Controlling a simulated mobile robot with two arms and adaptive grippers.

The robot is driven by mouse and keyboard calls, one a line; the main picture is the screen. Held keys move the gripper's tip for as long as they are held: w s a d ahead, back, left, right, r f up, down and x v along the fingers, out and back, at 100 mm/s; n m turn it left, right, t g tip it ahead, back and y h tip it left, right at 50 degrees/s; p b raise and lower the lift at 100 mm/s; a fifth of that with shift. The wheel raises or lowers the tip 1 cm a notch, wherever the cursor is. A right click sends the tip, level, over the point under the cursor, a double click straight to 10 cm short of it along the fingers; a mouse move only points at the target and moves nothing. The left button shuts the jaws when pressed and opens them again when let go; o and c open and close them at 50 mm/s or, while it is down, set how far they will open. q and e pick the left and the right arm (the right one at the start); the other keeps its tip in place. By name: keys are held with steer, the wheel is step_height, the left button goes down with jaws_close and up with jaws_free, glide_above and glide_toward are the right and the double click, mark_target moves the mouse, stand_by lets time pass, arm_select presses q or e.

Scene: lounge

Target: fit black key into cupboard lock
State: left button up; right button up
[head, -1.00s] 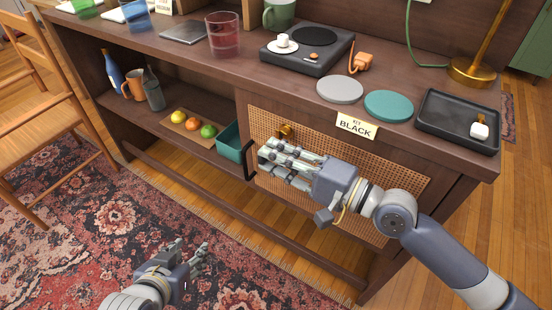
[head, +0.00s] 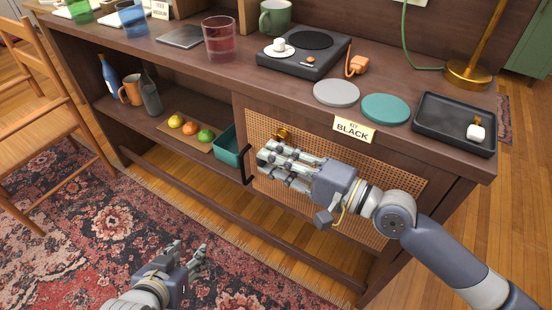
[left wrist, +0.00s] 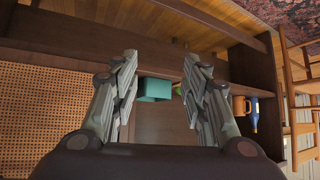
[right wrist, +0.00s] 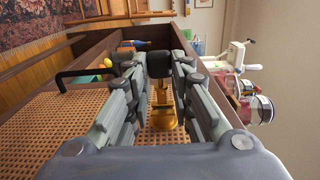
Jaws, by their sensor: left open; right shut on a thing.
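The cupboard door (head: 390,222) has a woven cane front with a brass lock (head: 282,133) near its upper left corner. My right gripper (head: 266,160) is in front of the door just below the lock. It is shut on the black key (right wrist: 158,65), whose dark end shows between the fingertips in the right wrist view. Brass lock parts (right wrist: 163,118) show between the fingers there. The head view hides the key behind the fingers, and I cannot tell whether its tip is in the lock. My left gripper (head: 193,254) is open and empty above the rug.
A black door handle (head: 246,165) is left of my right gripper. A teal bin (head: 226,150) and fruit stand on the open shelf. A black tray (head: 455,138) is on top.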

arm_select(q)
steer(key=shift+w+r, duration=0.15)
steer(key=shift+w, duration=0.05)
stand_by(0.3)
steer(key=shift+w+d+r+t, duration=0.25)
steer(key=shift+w+r+t, duration=0.25)
steer(key=shift+w, duration=0.05)
arm_select(e)
steer(key=shift+w+d, duration=0.1)
steer(key=shift+w, duration=0.05)
arm_select(q)
steer(key=shift+w+d+r+t+h+b, duration=0.25)
steer(key=shift+w+r+t+h+b, duration=0.1)
steer(key=shift+w+r+t, duration=0.1)
arm_select(e)
steer(key=shift+w+d, duration=0.1)
steer(key=shift+w, duration=0.05)
arm_select(q)
steer(key=shift+w+d+r, duration=0.1)
steer(key=shift+w+r, duration=0.1)
steer(key=shift+r, duration=0.05)
steer(key=shift+r, duration=0.1)
arm_select(e)
steer(key=shift+w, duration=0.1)
arm_select(q)
steer(key=shift+w+d+r+t, duration=0.1)
steer(key=shift+w+r+t, duration=0.1)
steer(key=shift+t, duration=0.05)
arm_select(e)
steer(key=shift+d, duration=0.1)
